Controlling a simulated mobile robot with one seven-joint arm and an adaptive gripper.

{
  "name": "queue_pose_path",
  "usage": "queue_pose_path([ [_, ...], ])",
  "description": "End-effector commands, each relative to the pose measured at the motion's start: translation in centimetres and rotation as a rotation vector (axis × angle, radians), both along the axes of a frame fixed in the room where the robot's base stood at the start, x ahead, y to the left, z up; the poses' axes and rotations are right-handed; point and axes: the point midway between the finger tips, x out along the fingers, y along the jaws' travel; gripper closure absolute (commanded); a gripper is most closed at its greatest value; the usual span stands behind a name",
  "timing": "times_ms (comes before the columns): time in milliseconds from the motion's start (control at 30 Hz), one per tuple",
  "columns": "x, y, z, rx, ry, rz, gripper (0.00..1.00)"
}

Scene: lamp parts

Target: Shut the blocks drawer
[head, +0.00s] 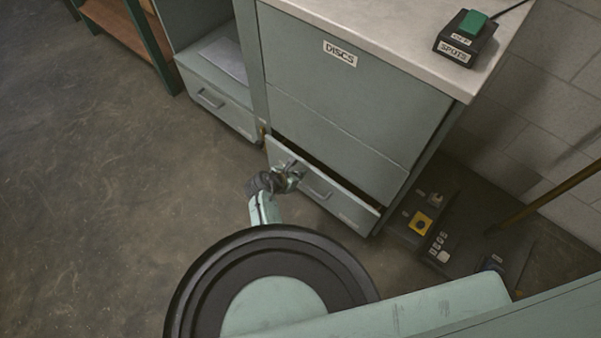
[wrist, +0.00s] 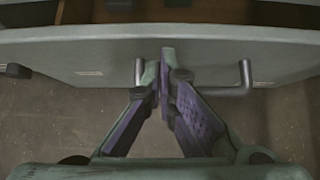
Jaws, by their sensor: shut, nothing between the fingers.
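A grey-green drawer (head: 345,207) stands partly open at the bottom of the cabinet marked DISCS. A dark gap shows behind its front in the head view. The small label on it is too small to read. My gripper (head: 290,170) is at the drawer front, towards its left part. In the wrist view my gripper (wrist: 163,75) is shut and empty, its fingertips over the bar handle (wrist: 246,78) near its left end. I cannot tell whether they touch the handle or the front. The wrist view also shows the drawer front (wrist: 60,55) and a strip of brown interior (wrist: 210,12).
The cabinet (head: 345,95) has a pale top with a green-button box (head: 466,38) marked SPOTS. Another drawer (head: 217,103) at left looks closed. At right are a dark floor panel with controls (head: 421,223) and a slanted pole (head: 545,198). The left floor is clear.

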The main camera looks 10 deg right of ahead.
Motion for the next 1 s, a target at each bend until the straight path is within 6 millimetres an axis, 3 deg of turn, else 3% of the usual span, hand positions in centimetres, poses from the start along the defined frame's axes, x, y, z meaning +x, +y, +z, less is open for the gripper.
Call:
queue_pose_path([
  [467,0.5,-0.7,0.0,0.000,0.001,0.001,1.00],
  [733,2.1,-2.6,0.2,-0.003,0.002,0.003,1.00],
  [1000,2.1,-2.7,0.0,0.000,0.001,0.001,1.00],
])
